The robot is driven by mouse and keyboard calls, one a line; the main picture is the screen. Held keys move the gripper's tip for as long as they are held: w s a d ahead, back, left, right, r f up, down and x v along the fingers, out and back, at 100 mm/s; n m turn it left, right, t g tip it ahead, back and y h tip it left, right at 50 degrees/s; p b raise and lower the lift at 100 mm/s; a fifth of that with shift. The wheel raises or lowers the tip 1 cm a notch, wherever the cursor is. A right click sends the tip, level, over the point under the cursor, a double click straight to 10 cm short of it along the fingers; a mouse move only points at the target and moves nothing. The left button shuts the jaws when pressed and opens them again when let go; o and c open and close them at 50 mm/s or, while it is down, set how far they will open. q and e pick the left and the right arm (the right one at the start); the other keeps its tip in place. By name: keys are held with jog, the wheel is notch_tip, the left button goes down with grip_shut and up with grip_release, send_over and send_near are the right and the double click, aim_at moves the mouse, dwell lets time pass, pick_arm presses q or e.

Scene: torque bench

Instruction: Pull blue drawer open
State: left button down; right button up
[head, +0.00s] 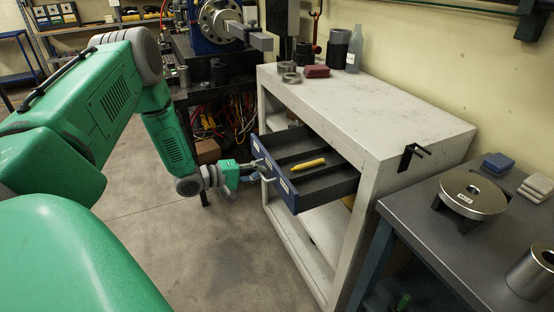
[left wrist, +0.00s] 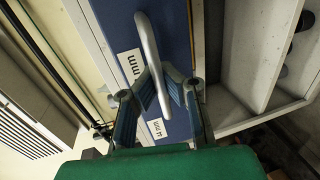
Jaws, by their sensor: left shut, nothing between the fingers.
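The blue drawer (head: 272,172) stands pulled out of the pale cabinet, its inside showing, with a yellow tool-like thing (head: 308,164) in it. Its front has white labels and a light bar handle. In the left wrist view the blue front (left wrist: 174,40) and the grey handle (left wrist: 148,45) show close up. My left gripper (head: 258,171) is at the drawer front by the handle. In the left wrist view its fingertips (left wrist: 165,78) are close together at the handle, which crosses them; the gripper is shut with nothing held. My right gripper is not seen.
The pale cabinet (head: 385,118) has a clear top except for items at its far end, with a black hook on its near side. A grey bench (head: 440,235) with a metal disc (head: 472,194) stands at the right. The floor (head: 190,250) before the drawer is free.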

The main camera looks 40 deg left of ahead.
pick_arm(q)
jog(key=shift+s+a+f, duration=0.1)
jog(key=shift+s+a, duration=0.15)
jog(key=shift+s, duration=0.3)
jog(key=shift+s+a+f, duration=0.1)
jog(key=shift+s+a, duration=0.1)
jog(key=shift+s, duration=0.3)
jog(key=c, duration=2.3)
grip_release()
jog(key=o, duration=0.7)
jog(key=shift+w, duration=0.1)
jog(key=shift+c, duration=0.2)
jog(key=shift+a, duration=0.1)
jog(key=v, duration=1.2)
jog(key=shift+f, duration=0.1)
